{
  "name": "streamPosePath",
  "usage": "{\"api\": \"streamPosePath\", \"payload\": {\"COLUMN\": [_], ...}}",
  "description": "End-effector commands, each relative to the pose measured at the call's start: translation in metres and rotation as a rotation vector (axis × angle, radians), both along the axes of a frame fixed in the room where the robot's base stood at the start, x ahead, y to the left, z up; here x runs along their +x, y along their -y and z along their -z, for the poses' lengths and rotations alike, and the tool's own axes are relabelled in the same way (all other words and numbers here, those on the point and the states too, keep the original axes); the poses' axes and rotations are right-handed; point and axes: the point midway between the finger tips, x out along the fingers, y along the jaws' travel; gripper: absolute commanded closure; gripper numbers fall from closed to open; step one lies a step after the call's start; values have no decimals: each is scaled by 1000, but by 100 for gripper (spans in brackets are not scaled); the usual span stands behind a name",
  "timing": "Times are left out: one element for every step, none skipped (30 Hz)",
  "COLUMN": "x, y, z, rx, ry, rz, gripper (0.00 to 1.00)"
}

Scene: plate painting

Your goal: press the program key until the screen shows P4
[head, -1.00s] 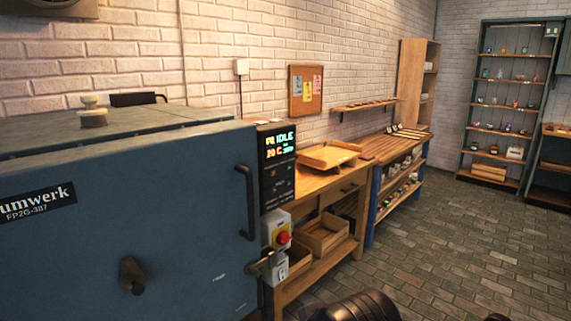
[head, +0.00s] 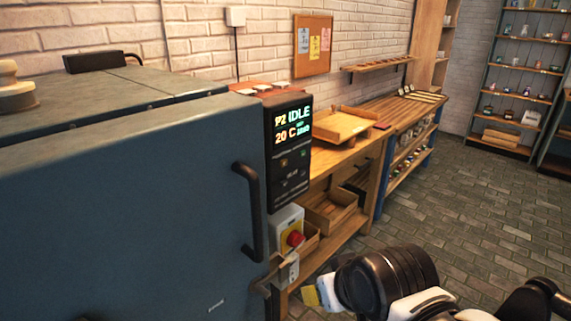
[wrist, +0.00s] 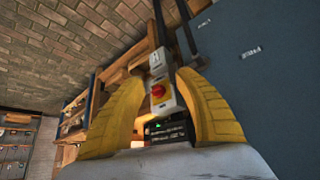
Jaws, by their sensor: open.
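The controller panel (head: 288,155) is a dark upright box at the right edge of the blue kiln (head: 130,210). Its lit screen (head: 293,123) reads P2, IDLE and 20 C. Small keys (head: 291,164) sit below the screen; which is the program key is too small to read. My gripper (head: 310,296) is low in the head view, below and apart from the panel. In the wrist view my gripper (wrist: 166,72) has its yellow fingers spread and empty. Part of the panel (wrist: 168,130) with a green glow shows low between them, partly hidden.
A yellow box with a red knob (head: 294,239) is below the panel; it also shows between the fingers in the wrist view (wrist: 157,91). The kiln's dark door handle (head: 248,210) sticks out to the left. A wooden bench (head: 345,155) stands behind. The brick floor (head: 455,215) at right is clear.

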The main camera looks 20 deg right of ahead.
Motion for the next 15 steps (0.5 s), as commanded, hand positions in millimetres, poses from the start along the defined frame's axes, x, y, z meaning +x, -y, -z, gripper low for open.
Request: {"api": "streamPosePath", "payload": {"x": [0,0,0,0,0,0,0,0,0,0,0,0,0,0,0], "y": [0,0,0,0,0,0,0,0,0,0,0,0,0,0,0], "z": [0,0,0,0,0,0,0,0,0,0,0,0,0,0,0], "rx": [0,0,0,0,0,0,0,0,0,0,0,0,0,0,0], "ry": [0,0,0,0,0,0,0,0,0,0,0,0,0,0,0], "rz": [0,0,0,0,0,0,0,0,0,0,0,0,0,0,0], "gripper": [61,61,61,61,61,71,80,89,100,100,100,100,100,100,100]}}
